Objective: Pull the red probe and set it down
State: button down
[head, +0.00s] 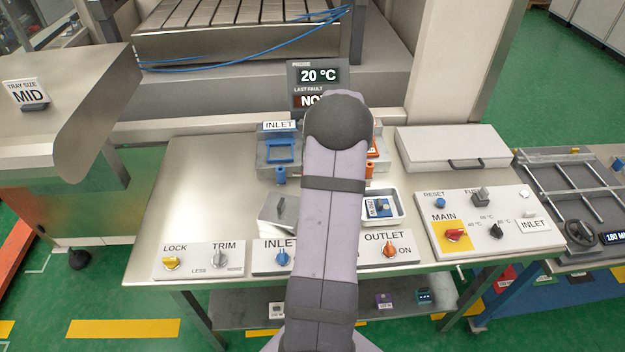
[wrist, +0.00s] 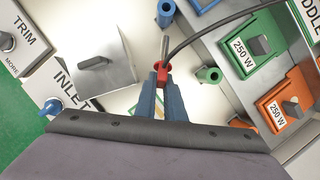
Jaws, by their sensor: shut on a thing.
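My gripper (wrist: 162,88) is in the wrist view, its two blue fingers shut on the red probe (wrist: 163,72). The probe is a small red body with a bare metal rod beyond it and a black cable (wrist: 205,40) running to the upper right. The rod points toward a blue tube (wrist: 165,12), and a green tube (wrist: 209,75) stands to the right of the probe. I cannot tell how high the probe is above the steel table. In the head view my arm hides the gripper and the probe.
Blue (head: 280,152), green (wrist: 252,45) and orange (wrist: 285,108) holders stand behind. A grey block with a knob (head: 281,208) is left; a white tray (head: 401,211) is right. Control panels (head: 199,261) line the front. The table's left side (head: 205,185) is clear.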

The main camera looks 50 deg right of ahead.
jog(key=shift+f+b, duration=2.65)
jog(key=shift+f, duration=0.15)
jog(key=c, duration=1.8)
grip_release()
jog(key=shift+o, duration=0.2)
jog(key=b+v, duration=0.2)
jog(key=v, duration=0.5)
jog(key=shift+r, duration=0.15)
